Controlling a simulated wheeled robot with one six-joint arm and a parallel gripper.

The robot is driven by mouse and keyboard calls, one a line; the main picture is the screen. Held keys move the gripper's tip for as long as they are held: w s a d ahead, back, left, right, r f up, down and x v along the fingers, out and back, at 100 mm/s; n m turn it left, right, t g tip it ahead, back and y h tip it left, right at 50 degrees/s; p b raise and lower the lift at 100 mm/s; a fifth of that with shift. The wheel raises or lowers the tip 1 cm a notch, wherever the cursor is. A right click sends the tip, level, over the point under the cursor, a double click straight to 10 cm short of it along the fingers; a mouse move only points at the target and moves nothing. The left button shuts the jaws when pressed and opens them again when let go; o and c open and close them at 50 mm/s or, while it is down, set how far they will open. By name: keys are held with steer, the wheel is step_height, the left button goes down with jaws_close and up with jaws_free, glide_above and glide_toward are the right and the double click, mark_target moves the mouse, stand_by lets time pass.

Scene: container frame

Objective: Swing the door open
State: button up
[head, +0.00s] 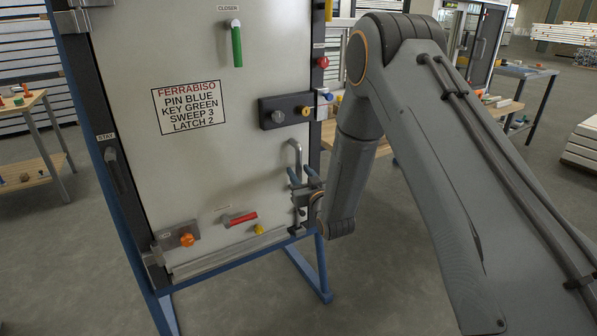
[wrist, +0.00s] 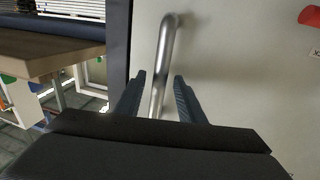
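The door (head: 180,50) is a pale panel in a blue and dark frame, and it looks flush with the frame. Its steel bar handle (head: 296,152) is near the lower right edge. My gripper (head: 303,178) is at the handle's lower part. In the wrist view the handle (wrist: 165,60) runs between the two fingers of my gripper (wrist: 159,80), with a gap visible on both sides. The gripper is open. A green lever (head: 237,46) hangs straight down under a "CLOSED" label. The handle's lower end is hidden.
A red lever (head: 241,219) and an orange knob (head: 187,240) are low down. A wooden table (head: 30,105) stands left.

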steer(key=shift+x, duration=0.8)
jaws_close()
